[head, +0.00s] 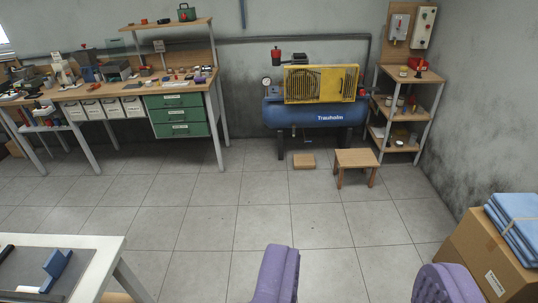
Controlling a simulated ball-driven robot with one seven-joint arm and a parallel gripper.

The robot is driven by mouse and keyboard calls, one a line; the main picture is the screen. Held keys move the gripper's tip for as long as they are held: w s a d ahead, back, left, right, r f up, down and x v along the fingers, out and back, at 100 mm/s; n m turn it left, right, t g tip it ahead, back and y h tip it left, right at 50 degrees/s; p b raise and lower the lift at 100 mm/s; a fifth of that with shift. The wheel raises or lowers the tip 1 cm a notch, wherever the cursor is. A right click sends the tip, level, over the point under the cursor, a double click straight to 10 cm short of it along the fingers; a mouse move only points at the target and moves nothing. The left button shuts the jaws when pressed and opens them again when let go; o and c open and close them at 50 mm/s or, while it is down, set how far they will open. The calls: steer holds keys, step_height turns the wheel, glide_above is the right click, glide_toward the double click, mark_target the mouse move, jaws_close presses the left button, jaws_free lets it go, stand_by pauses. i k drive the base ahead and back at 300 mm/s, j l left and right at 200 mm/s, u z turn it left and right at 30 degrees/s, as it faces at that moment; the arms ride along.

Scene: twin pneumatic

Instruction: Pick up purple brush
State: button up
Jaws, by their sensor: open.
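My gripper (361,262) shows at the bottom of the view as two purple fingers set wide apart. It is open, with only floor tiles visible between the fingers. I cannot make out a purple brush for certain. The long workbench (150,91) at the back left carries many small items, too small to tell apart, and it is well away from my gripper.
A blue compressor (316,113) stands at the back wall, with a wooden stool (357,159) before it. A shelf rack (409,97) stands right. A white-edged table (100,246) is at lower left, cardboard boxes (485,255) at lower right. The tiled floor between is clear.

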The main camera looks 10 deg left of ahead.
mark_target(197, 80)
steer(key=i+l+u, duration=0.15)
steer(key=i+u, duration=0.3)
steer(key=i, duration=1.6)
steer(key=i+j+u, duration=0.2)
steer(key=i+u, duration=0.25)
steer(key=i, duration=0.65)
steer(key=i+l+u, duration=0.2)
steer(key=i+u, duration=0.25)
steer(key=i, duration=0.65)
